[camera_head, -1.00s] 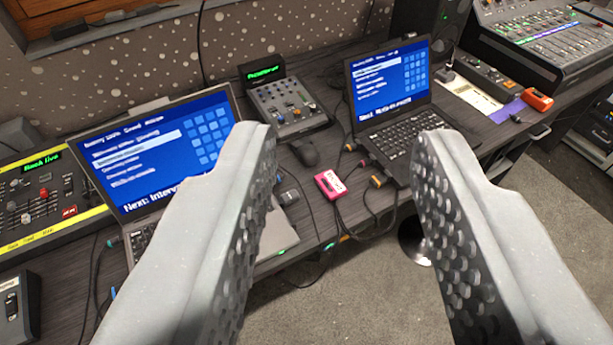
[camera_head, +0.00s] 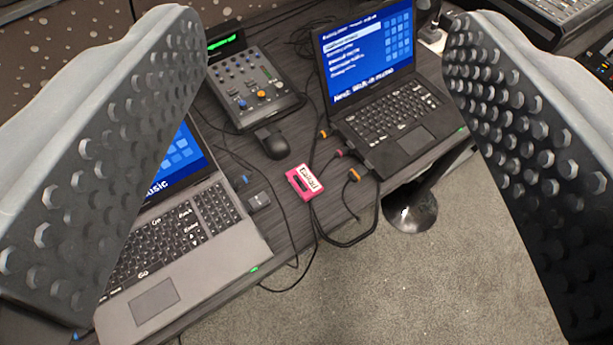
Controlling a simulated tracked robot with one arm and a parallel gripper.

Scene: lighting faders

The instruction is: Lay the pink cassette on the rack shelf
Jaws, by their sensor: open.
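The pink cassette (camera_head: 304,181) with a pale label lies flat on the dark desk (camera_head: 335,205), between the two laptops and near the desk's front edge. Cables run close beside it. My gripper (camera_head: 325,165) is open, with its studded fingers wide apart at the left and right of the picture. The cassette appears between the fingers but farther away, and nothing is held. I cannot see a rack shelf in this view.
A laptop (camera_head: 165,250) is partly hidden by the left finger. Another laptop (camera_head: 390,110) stands to the right. A small mixer (camera_head: 250,88) and a black mouse (camera_head: 272,142) are behind the cassette. A round dark base (camera_head: 410,208) stands on the carpet (camera_head: 400,290).

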